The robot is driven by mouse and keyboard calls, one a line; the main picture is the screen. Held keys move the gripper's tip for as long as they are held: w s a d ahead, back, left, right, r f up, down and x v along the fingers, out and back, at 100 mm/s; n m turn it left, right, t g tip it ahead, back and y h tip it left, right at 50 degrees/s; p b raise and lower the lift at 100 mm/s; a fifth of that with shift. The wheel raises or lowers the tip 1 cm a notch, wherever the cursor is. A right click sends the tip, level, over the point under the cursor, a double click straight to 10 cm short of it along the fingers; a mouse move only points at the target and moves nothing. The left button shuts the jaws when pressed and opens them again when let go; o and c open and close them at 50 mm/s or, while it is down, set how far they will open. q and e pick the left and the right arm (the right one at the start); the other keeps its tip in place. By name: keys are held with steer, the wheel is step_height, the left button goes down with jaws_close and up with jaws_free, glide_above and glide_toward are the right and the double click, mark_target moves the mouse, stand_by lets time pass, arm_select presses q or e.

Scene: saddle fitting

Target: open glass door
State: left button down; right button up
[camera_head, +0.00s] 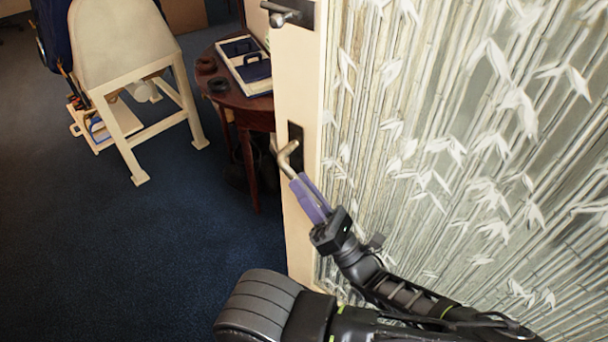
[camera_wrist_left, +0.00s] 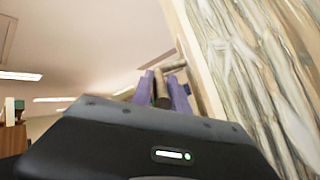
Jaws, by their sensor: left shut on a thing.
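The glass door (camera_head: 450,130) fills the right of the head view. It has a cream frame and a bamboo-leaf pattern, which also shows along the right of the left wrist view (camera_wrist_left: 235,60). A metal lever handle (camera_head: 287,158) on a dark plate sits on its left stile. My left gripper (camera_head: 304,188) has purple fingers shut on the handle. In the left wrist view, part of the handle (camera_wrist_left: 162,90) shows between the fingers. My right gripper is not in view.
Left of the door's edge lies open dark blue carpet (camera_head: 190,260). A round wooden table (camera_head: 220,92) with a tray (camera_head: 246,62) stands close behind the stile. A cream saddle stand (camera_head: 130,50) is farther left. A dark fitting with a knob (camera_head: 290,14) is higher on the door.

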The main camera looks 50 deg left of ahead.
arm_select(q)
steer(key=shift+s, duration=0.1)
steer(key=shift+w+a, duration=0.1)
steer(key=shift+w, duration=0.1)
steer(key=c, duration=1.4)
jaws_free()
steer(key=shift+s+a, duration=0.1)
steer(key=shift+o, duration=0.2)
steer(key=shift+f, duration=0.1)
steer(key=s+b+v, duration=0.1)
steer(key=b+v, duration=0.2)
steer(key=v, duration=0.4)
steer(key=shift+w+d+f+b, duration=0.2)
steer(key=shift+w+d+b, duration=0.15)
steer(key=shift+w, duration=0.2)
